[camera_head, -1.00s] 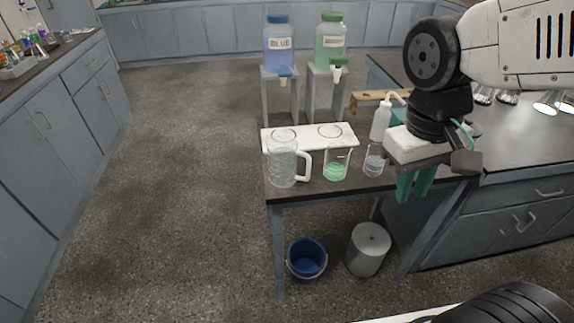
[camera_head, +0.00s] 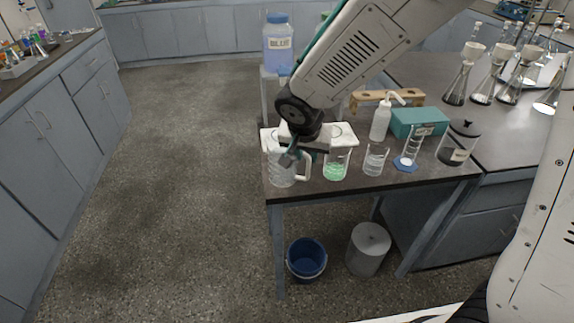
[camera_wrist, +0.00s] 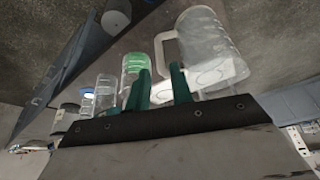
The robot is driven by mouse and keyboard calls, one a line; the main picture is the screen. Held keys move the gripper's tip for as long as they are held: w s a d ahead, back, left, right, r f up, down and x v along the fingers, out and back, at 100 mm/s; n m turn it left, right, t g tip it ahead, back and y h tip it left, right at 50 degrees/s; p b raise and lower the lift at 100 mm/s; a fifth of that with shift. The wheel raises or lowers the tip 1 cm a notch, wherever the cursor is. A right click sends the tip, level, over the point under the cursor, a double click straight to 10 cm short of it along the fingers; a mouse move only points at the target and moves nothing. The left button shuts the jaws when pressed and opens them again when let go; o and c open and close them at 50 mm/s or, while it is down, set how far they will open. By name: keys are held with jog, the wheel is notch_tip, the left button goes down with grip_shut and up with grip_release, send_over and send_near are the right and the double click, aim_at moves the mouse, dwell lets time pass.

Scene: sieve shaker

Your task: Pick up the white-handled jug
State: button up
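The clear jug (camera_head: 281,173) with a white handle (camera_head: 304,166) stands upright at the table's front left corner. It also shows in the wrist view (camera_wrist: 212,45), its handle (camera_wrist: 159,52) facing left in that picture. My gripper (camera_head: 290,158) is at the jug's upper part in the head view and covers its rim. In the wrist view the two green fingers (camera_wrist: 161,78) stand apart, and the handle shows between their tips. I cannot tell whether the fingers reach around the handle.
A beaker of green liquid (camera_head: 336,166) stands close to the right of the jug, then a clear beaker (camera_head: 375,160) and a cylinder on a blue base (camera_head: 405,162). A white board (camera_head: 347,132) and the blue dispenser (camera_head: 279,45) are behind. A blue bucket (camera_head: 307,260) is below.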

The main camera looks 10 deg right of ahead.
aim_at(308, 166)
jog(key=x, duration=0.7)
jog(key=shift+f, duration=0.15)
jog(key=shift+c, duration=0.3)
grip_shut()
